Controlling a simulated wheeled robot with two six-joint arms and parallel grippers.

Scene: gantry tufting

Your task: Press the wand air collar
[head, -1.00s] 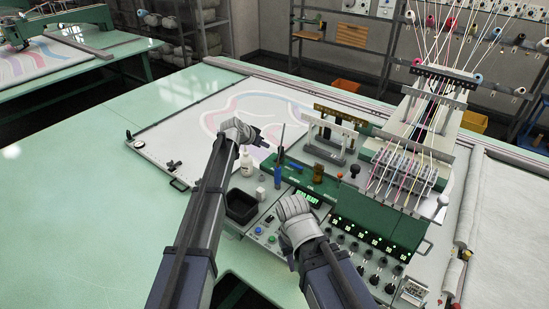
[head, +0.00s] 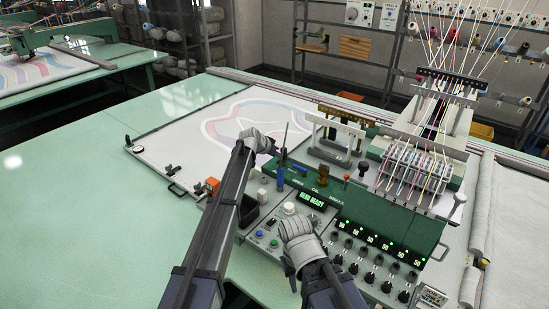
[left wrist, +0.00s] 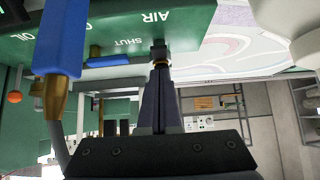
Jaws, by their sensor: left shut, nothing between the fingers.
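The wand's blue handle (head: 280,179) stands upright at the left end of the green console, with a thin dark rod above it. In the left wrist view a blue body with a brass end (left wrist: 62,45) hangs at the left, beside panel lettering reading AIR, SHUT and OIL. I cannot tell which part is the collar. My left gripper (head: 272,150) is by the top of the wand; in the left wrist view its fingers (left wrist: 158,65) are together, with the tips over the green panel, apart from the blue body. My right gripper's wrist (head: 298,232) is over the console front; its fingers are hidden.
The console has a lit display (head: 312,198) and several black knobs (head: 357,246). An orange block (head: 212,185) and a dark bin (head: 245,208) sit left of it. A threaded head (head: 420,170) stands at right. The green table (head: 100,200) is clear at left.

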